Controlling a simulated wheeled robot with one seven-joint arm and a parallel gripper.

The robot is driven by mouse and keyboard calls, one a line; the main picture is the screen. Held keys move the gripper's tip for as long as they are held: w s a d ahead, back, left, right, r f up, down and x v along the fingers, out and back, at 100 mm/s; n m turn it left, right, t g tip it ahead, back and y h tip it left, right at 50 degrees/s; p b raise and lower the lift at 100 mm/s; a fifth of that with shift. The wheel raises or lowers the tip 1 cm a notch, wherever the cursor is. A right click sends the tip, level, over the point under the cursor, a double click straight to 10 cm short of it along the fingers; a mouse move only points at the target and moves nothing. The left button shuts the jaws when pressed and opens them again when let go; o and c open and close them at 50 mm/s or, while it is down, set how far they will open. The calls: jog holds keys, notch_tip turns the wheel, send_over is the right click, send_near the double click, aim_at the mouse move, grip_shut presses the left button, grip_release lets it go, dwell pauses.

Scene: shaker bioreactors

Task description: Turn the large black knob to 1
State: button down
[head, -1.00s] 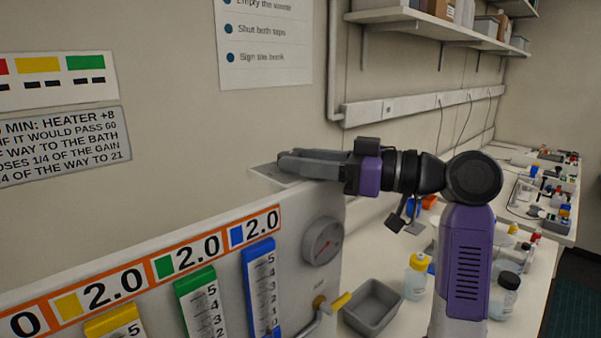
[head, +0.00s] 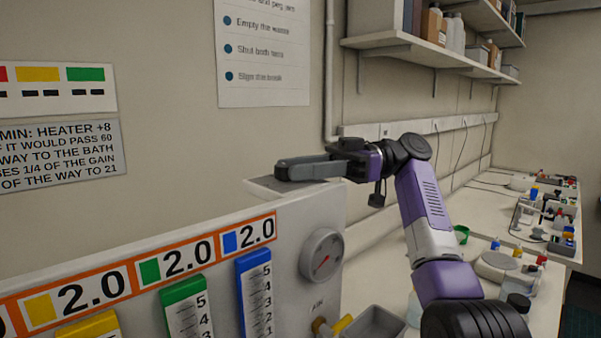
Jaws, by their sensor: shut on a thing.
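The large black knob does not show in the head view. My gripper (head: 285,170) is above the top edge of the white panel (head: 300,212), with its long grey fingers pointing left. The fingers are seen side-on and closed together on something, but what lies between them is hidden. A pale grey flat surface (head: 262,187) shows just under the fingertips; I cannot tell whether they touch it. No dial mark reading 1 for the knob is in view.
The panel carries a round gauge (head: 321,255) and green (head: 186,312) and blue (head: 255,295) scale columns, each labelled 2.0. A yellow-handled tap (head: 338,325) and a grey tray (head: 374,328) are below. A shelf (head: 425,40) hangs above the bench at right.

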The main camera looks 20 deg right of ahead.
jog(key=shift+w+f+n+g, duration=0.15)
jog(key=shift+n+g, duration=0.45)
jog(key=shift+g, duration=0.5)
jog(key=c, duration=0.9)
grip_release()
jog(key=shift+c, duration=0.2)
jog(key=shift+d, duration=0.1)
